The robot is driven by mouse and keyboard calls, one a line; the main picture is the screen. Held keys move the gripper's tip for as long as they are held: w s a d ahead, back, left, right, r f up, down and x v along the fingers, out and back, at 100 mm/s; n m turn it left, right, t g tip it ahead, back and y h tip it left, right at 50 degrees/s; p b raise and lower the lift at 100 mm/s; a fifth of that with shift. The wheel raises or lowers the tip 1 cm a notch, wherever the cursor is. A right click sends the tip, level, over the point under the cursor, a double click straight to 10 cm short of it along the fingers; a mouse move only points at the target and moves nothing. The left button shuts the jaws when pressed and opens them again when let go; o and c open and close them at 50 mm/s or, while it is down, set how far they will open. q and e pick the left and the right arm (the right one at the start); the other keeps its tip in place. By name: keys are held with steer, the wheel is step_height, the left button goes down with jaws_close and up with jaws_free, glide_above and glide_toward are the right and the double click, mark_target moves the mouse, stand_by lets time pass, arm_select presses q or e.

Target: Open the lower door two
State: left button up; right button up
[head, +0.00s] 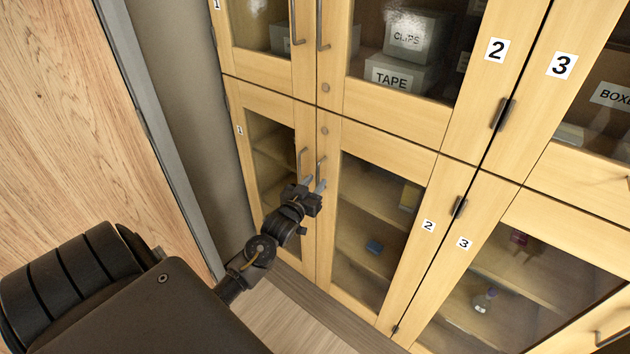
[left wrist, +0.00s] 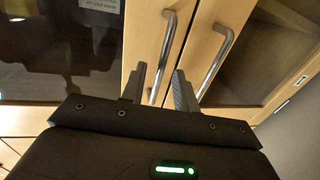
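Lower door two (head: 385,135) is a pale wooden door with a glass pane and a "2" label, and it looks shut. Its upright grey bar handle (head: 320,168) is beside the handle of lower door one (head: 302,160). My left gripper (head: 315,184) is open at the door two handle. In the left wrist view the gripper (left wrist: 160,84) has one finger on each side of the door two handle (left wrist: 166,50), with a gap showing. The door one handle (left wrist: 216,62) lies outside the fingers. Whether a finger touches the bar I cannot tell. My right gripper is out of view.
Upper door two (head: 365,110) and the number 3 doors (head: 500,200) look shut. Boxes and small items stand behind glass. A wood-grain panel (head: 60,110) and grey wall (head: 185,100) stand at the left. Some floor (head: 300,310) is clear below the cabinet.

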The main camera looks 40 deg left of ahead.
arm_select(q)
steer(key=shift+w+a, duration=0.1)
steer(key=shift+w, duration=0.45)
jaws_close()
